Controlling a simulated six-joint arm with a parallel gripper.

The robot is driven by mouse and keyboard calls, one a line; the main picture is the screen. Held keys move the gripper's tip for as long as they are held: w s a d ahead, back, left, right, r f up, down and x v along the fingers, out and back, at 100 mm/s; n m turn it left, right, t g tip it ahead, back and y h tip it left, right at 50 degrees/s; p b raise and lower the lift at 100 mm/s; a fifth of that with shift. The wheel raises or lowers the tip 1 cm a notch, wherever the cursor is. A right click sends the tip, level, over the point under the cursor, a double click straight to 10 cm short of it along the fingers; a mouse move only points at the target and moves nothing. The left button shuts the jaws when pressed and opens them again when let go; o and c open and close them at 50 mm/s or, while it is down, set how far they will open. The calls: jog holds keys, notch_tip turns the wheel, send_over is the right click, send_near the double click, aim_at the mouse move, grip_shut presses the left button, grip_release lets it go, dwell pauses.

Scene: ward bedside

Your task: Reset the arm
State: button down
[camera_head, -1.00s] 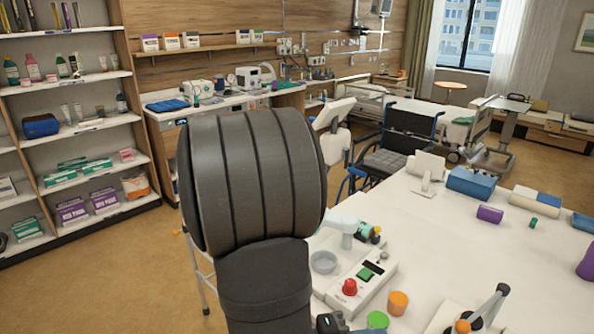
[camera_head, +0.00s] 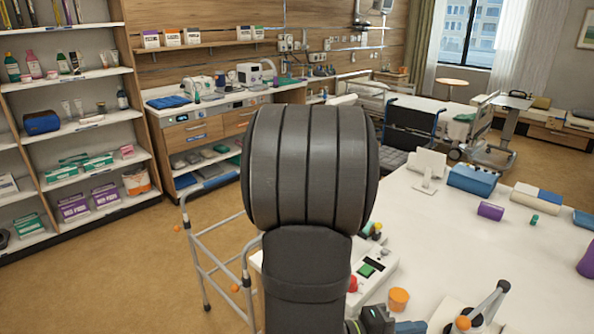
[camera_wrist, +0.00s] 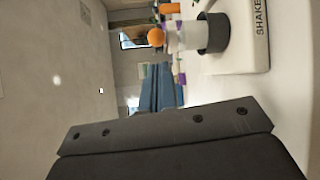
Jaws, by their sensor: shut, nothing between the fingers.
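My arm rises in the middle of the head view, a thick dark ribbed link above a dark lower link, and hides part of the table's left end. In the wrist view, the dark body of my gripper (camera_wrist: 175,130) fills the lower part, with a row of screws along its edge. It is shut, and I see nothing held in it. In the head view, only a small dark and blue-grey part of my arm's end shows at the bottom edge.
The white table (camera_head: 450,245) bears a control box with a green button (camera_head: 365,270), an orange cup (camera_head: 398,299), a purple roll (camera_head: 490,211) and a blue box (camera_head: 471,180). A walker (camera_head: 212,268) stands left of my arm. A white device marked SHAKE (camera_wrist: 240,35) is close in the wrist view.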

jog(key=shift+d, duration=0.55)
jog(key=shift+a, duration=0.15)
jog(key=shift+s+a, duration=0.5)
jog(key=shift+a, duration=4.9)
jog(key=w+d, duration=0.1)
jog(key=d, duration=1.4)
jog(key=shift+w+d+f, duration=0.15)
jog(key=shift+w+d, duration=0.15)
